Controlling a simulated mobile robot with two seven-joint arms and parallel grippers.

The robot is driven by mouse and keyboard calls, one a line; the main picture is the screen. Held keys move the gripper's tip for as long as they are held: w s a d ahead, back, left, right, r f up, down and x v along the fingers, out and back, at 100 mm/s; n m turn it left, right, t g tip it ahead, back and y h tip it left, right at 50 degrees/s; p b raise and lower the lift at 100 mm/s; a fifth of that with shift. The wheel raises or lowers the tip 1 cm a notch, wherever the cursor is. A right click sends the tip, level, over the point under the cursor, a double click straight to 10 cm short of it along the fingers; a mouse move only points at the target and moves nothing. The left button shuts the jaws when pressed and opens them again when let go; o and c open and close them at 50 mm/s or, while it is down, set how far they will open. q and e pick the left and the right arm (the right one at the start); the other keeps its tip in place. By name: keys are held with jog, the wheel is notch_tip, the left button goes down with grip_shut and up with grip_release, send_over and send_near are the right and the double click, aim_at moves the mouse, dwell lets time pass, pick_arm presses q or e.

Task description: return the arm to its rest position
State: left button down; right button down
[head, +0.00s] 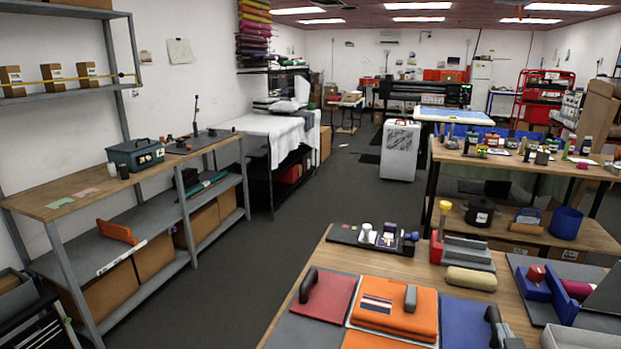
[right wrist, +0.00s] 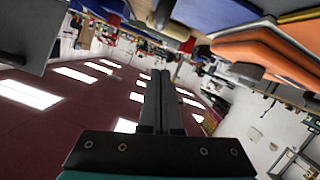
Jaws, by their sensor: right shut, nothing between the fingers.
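My right gripper (right wrist: 160,74) shows in the right wrist view. Its two dark fingers lie together, shut, with nothing between them. That view is turned over: the ceiling lamps are at the lower left and the table things at the top. The fingers point out into the room, apart from the things around them. An orange padded piece (right wrist: 262,52) shows to the right of the fingers in that view. In the head view I cannot clearly make out the right gripper at the lower right. My left gripper is in neither view.
The wooden work table (head: 318,262) carries a red pad (head: 328,300), an orange pad (head: 385,312) and a blue pad (head: 462,318). A blue clamp-like fixture (head: 548,292) and a tan roll (head: 471,279) stand further right. The grey floor aisle (head: 240,270) on the left is clear.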

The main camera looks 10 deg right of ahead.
jog(key=s+a+f+n+g+y, duration=0.2)
jog(key=s+a+f+y, duration=0.15)
jog(key=a, duration=0.65)
jog(key=s+a+f+n+g+y, duration=0.15)
jog(key=s+a, duration=0.25)
jog(key=a, duration=0.6)
jog(key=s+a+n+g+y, duration=0.25)
jog(key=s+a+g, duration=0.25)
jog(key=s+a, duration=0.8)
notch_tip(320, 180, down, 28)
jog(key=s+g+b, duration=0.2)
jog(key=b, duration=0.4)
jog(key=s+d+f+b, duration=0.1)
jog(key=s+f+b, duration=0.2)
jog(key=s+f, duration=0.4)
jog(key=s+d+f+b, duration=0.2)
jog(key=s+f, duration=0.6)
jog(key=f, duration=0.4)
jog(key=shift+s+d+f+g+y+b, duration=0.15)
jog(key=shift+s+f+g+y+b, duration=0.2)
jog(key=shift+b, duration=0.3)
